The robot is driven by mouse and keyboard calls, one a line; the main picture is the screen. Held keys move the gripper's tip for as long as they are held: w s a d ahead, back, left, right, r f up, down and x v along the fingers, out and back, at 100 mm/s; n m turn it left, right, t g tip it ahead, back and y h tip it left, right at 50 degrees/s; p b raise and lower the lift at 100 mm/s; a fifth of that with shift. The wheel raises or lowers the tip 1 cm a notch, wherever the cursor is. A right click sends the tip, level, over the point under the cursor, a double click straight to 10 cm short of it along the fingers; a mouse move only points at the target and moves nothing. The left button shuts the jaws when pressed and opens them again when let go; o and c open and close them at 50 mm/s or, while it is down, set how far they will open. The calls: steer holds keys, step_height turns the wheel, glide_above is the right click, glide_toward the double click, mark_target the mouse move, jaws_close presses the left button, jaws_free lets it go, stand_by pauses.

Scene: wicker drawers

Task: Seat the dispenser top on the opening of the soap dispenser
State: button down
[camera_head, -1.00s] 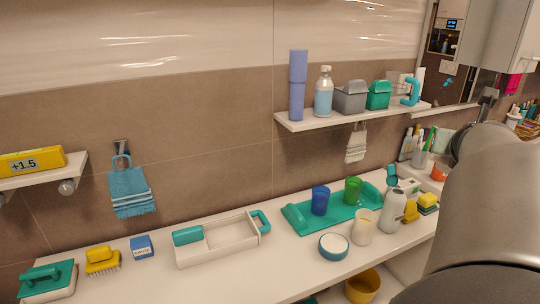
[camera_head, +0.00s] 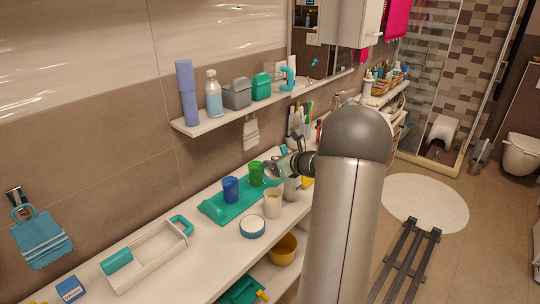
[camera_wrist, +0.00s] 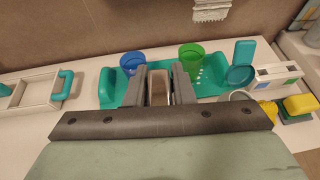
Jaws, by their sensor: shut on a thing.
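My gripper (camera_head: 283,167) is over the counter near the right end of the green tray. In the wrist view its two dark fingers (camera_wrist: 159,95) are shut on a small beige-brown piece (camera_wrist: 158,88), apparently the dispenser top; its shape is mostly hidden. A pale grey bottle (camera_head: 291,188), which looks to be the soap dispenser, stands upright just below and right of my gripper in the head view, partly hidden by the arm. The wrist view shows a pale round rim (camera_wrist: 240,95) right of the fingers, probably that bottle. The held piece looks apart from it.
The green tray (camera_head: 214,213) holds a blue cup (camera_head: 230,190) and a green cup (camera_head: 256,173). A cream cup (camera_head: 272,203) and a round white-teal dish (camera_head: 252,227) stand in front. Yellow items (camera_wrist: 298,104) crowd the right. A loaded shelf (camera_head: 205,126) hangs above.

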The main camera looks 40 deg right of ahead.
mark_target(272, 177)
steer(key=shift+w+f, duration=0.35)
steer(key=shift+f, duration=0.15)
steer(key=shift+a, duration=0.1)
steer(key=shift+f+b, duration=0.1)
steer(key=shift+b, duration=0.2)
steer(key=shift+f+b, duration=0.2)
steer(key=shift+b, duration=0.1)
step_height(272, 177, down, 5)
steer(key=b, duration=0.4)
steer(key=shift+f+b, duration=0.1)
steer(key=shift+b, duration=0.25)
steer(key=shift+f+b, duration=1.3)
steer(key=shift+b, duration=0.4)
stand_by(1.0)
steer(key=c, duration=1.2)
jaws_free()
steer(key=shift+o, duration=0.2)
steer(key=shift+s, duration=0.15)
